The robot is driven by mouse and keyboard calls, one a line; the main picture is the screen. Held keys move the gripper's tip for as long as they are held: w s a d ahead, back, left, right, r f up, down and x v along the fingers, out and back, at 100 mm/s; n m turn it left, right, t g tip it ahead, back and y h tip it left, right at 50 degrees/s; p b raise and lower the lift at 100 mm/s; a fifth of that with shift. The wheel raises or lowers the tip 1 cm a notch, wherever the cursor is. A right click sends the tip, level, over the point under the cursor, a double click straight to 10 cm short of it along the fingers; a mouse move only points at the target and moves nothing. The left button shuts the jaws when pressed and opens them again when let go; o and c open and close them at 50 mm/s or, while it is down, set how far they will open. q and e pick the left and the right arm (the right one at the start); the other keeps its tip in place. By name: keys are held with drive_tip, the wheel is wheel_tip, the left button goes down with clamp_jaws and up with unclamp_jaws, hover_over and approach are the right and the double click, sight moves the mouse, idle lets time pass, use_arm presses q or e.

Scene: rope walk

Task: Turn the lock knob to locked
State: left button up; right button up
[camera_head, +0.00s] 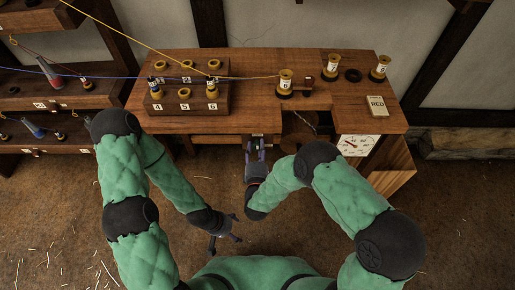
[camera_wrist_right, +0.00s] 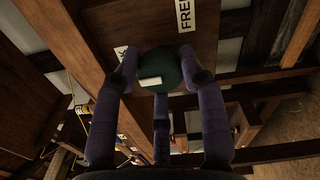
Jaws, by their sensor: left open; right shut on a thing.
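The lock knob (camera_wrist_right: 168,66) is round and dark green with a white bar on it, on a brown wooden panel in the right wrist view. A FREE label (camera_wrist_right: 184,14) is above and right of it. Another label (camera_wrist_right: 121,52), partly hidden with a K showing, is at its left. The white bar lies nearly level, low on the knob's face; I cannot tell which setting it marks. My right gripper (camera_head: 256,146) is shut on the knob, its purple fingers around it at the bench front. The head view does not show the knob clearly. My left gripper (camera_head: 228,235) is open and empty over the floor.
The wooden bench (camera_head: 270,65) carries a numbered bobbin block (camera_head: 187,102), several yellow spools and a RED card (camera_head: 377,106). A white dial (camera_head: 356,145) is right of my right gripper. Coloured threads cross above the bench. The floor in front is free apart from scraps.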

drive_tip(key=shift+a, duration=0.25)
drive_tip(key=o, duration=1)
drive_tip(key=shift+o, duration=0.6)
drive_tip(key=shift+a+f, duration=0.1)
drive_tip(key=s, duration=1.2)
